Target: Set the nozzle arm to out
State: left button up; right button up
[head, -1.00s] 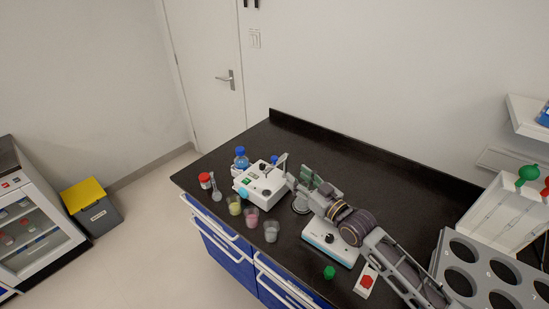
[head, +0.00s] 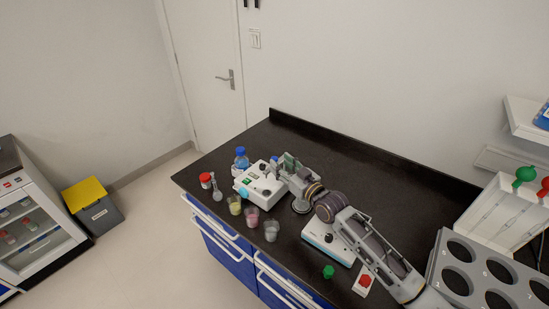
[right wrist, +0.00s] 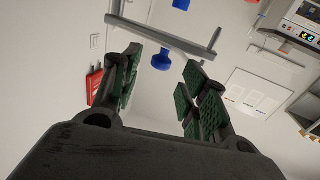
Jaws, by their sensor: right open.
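The white distiller box (head: 258,188) with a teal dial stands on the black bench. Its nozzle arm is hidden behind my right gripper (head: 289,163) in the head view. That gripper is at the right end of the box. In the right wrist view a grey bar with an upright end, which looks like the nozzle arm (right wrist: 165,37), crosses just beyond the open green-padded fingers of my right gripper (right wrist: 162,82). Nothing is held between the fingers. I cannot tell whether the fingers touch the bar. My left gripper is not in view.
A blue-capped bottle (head: 241,160), a red-capped jar (head: 206,181), a flask and several beakers stand around the box. A white stirrer (head: 327,243) is under my right arm. A grey rack (head: 468,247) is at right. The back of the bench is clear.

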aim_at(277, 160)
jog(key=shift+x, duration=2.3)
jog(key=shift+c, duration=0.4)
grip_shut()
